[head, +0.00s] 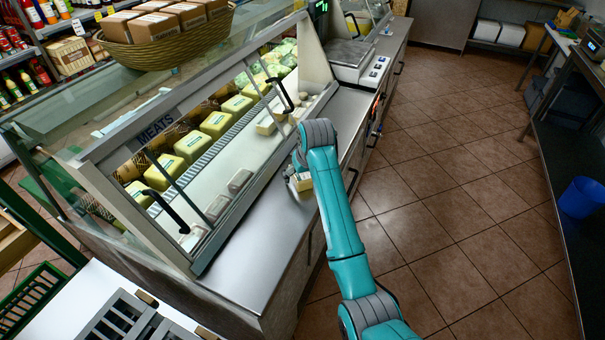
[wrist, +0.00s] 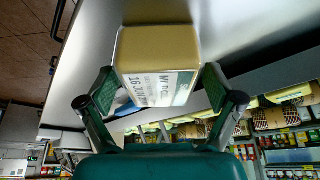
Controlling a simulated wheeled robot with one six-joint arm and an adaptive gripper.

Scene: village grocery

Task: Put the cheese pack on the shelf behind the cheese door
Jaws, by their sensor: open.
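The cheese pack (head: 300,183) is a small yellowish block with a white printed label, on the steel counter beside the display case. In the wrist view the cheese pack (wrist: 158,50) lies between the two fingers of my gripper (wrist: 158,82). The fingers are apart, one on each side; I cannot tell whether they touch it. In the head view my arm hides most of the gripper. The case has slanted glass doors with black handles, one at the left (head: 166,209) and one farther back (head: 280,96). A MEATS sign (head: 156,134) marks the left part; no cheese sign is readable.
Inside the case stand rows of yellow packs (head: 194,143), with wrapped pale packs (head: 240,180) nearer the front. A scale (head: 352,60) stands farther along the counter. A basket (head: 165,38) of brown packs sits on top.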

